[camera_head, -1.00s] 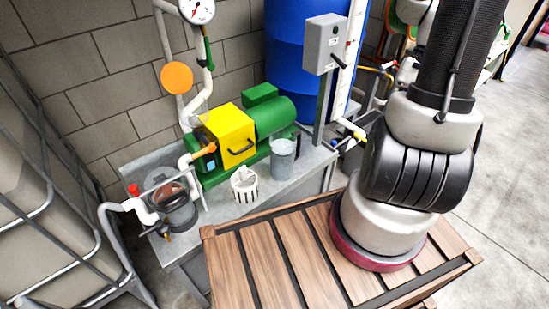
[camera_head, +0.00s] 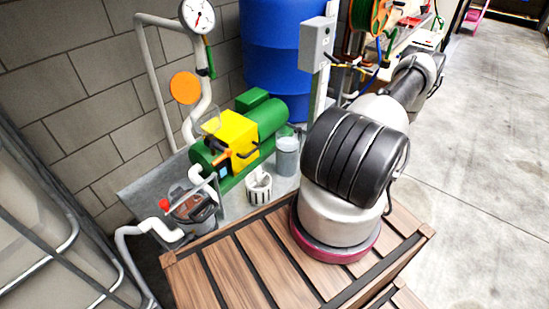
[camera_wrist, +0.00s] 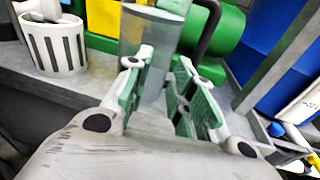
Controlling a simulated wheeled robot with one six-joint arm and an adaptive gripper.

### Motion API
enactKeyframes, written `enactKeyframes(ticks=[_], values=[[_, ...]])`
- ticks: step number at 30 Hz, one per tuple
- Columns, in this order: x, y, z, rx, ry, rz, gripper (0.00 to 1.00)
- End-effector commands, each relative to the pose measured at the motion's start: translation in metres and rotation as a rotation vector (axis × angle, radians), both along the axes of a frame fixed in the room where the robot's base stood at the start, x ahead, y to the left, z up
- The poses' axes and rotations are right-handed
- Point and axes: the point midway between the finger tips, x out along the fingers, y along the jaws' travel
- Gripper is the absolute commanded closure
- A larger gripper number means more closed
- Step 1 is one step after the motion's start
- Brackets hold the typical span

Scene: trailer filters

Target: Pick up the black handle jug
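The jug is a grey, translucent cylinder (camera_head: 287,158) on the metal bench, right of the white slotted basket in the head view. In the wrist view the jug (camera_wrist: 150,40) stands upright just ahead, and its dark curved handle (camera_wrist: 208,28) is on its right side. My gripper (camera_wrist: 165,85) is open, with green-padded fingers apart. In the picture the jug's lower part lies between the fingers; I cannot tell whether they touch it. The head view does not show my gripper; my arm blocks the area right of the jug.
The white slotted basket (camera_wrist: 55,45) stands close left of the jug. Behind are a yellow box (camera_head: 232,135), a green motor (camera_head: 265,115) and a blue drum (camera_head: 270,50). A grey switch box (camera_head: 318,42) on a post rises to the right. A wooden slatted crate (camera_head: 235,270) is in front.

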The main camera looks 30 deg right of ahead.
Motion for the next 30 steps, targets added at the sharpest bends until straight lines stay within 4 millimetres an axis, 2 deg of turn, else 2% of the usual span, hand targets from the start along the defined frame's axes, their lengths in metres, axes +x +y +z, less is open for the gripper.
enactKeyframes(ticks=[1, 3, 6, 14, 22, 30], values=[[0.012, -0.019, 0.005, -0.018, -0.028, -0.051, 0.76], [0.023, -0.035, 0.011, -0.024, -0.058, -0.108, 0.76], [0.032, -0.044, 0.018, -0.017, -0.087, -0.154, 0.76], [0.060, -0.033, 0.020, -0.015, -0.100, -0.150, 0.76], [0.098, -0.021, 0.016, -0.014, -0.099, -0.149, 0.76], [0.105, -0.019, 0.016, -0.015, -0.098, -0.151, 0.76]])
